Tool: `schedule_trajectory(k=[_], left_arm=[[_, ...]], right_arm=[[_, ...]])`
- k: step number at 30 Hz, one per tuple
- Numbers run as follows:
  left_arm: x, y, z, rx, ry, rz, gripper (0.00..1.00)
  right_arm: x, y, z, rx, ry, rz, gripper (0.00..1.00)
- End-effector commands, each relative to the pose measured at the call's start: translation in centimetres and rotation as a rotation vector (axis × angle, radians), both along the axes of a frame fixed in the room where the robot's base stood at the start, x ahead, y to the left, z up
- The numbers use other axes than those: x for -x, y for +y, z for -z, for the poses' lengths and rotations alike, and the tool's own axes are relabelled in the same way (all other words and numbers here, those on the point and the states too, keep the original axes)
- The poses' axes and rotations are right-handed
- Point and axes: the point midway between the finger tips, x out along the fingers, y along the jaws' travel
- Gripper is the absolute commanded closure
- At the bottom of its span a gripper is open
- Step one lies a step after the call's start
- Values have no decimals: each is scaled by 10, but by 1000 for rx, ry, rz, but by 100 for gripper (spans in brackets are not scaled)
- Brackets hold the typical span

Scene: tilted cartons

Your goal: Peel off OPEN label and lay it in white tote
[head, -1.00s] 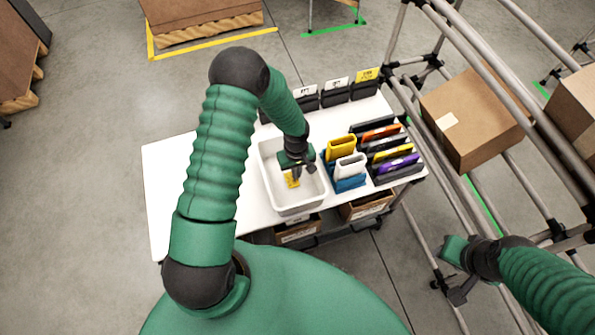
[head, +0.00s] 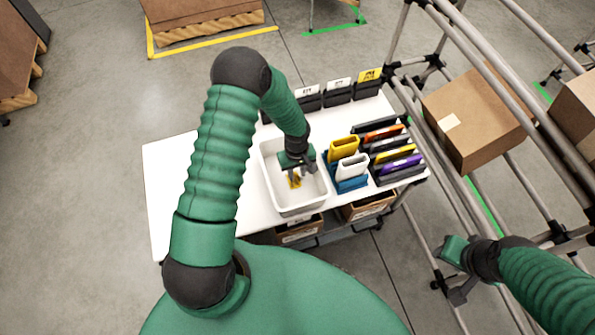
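The white tote (head: 301,208) stands on the white table. A small yellow piece (head: 295,182), which looks like the label, is inside the tote, low near its floor; I cannot read any word on it. My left gripper (head: 300,172) reaches down into the tote just above the yellow piece. Its fingers look spread apart, and part of the yellow piece is hidden behind them.
Yellow, white, blue and dark holders (head: 352,168) stand right of the tote on the table (head: 165,185). Black bins with cards (head: 338,92) line its back edge. The rack's metal pipes (head: 505,60) fill the right side. The table's left part is clear.

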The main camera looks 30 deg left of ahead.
Motion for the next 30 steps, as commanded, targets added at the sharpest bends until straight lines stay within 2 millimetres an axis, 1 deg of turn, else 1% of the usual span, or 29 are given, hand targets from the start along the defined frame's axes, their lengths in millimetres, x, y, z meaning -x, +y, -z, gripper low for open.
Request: schedule_trajectory(k=[4, 7, 8, 11, 12, 18, 21, 24, 26, 30], left_arm=[[0, 0, -4, 0, -1, 0, 73], [-2, 1, -18, 0, -4, -1, 73], [-1, 1, -24, -1, -3, -1, 73], [-2, 2, -51, -1, -5, -2, 73], [-2, 2, -63, -1, -6, -1, 73], [-2, 3, -122, 0, -5, -2, 73], [-2, 3, -144, 1, -3, -1, 73], [-2, 4, -159, 1, -2, -1, 73], [-2, 3, -164, 3, 0, 0, 73], [-1, 3, -177, 3, 1, 1, 73]], right_arm=[[0, 0, 0, 0, 0, 0, 61], [0, 0, -1, 0, 0, 0, 61], [0, 0, -1, 0, 0, 0, 61], [0, 0, -2, 0, 0, 0, 61], [0, 0, -3, 0, 0, 0, 61], [0, 0, -5, 0, 0, 0, 61], [0, 0, -6, 0, 0, 0, 61], [0, 0, -6, 0, 0, 0, 61], [0, 0, -7, 0, 0, 0, 61], [0, 0, -16, 0, 0, 0, 61]])
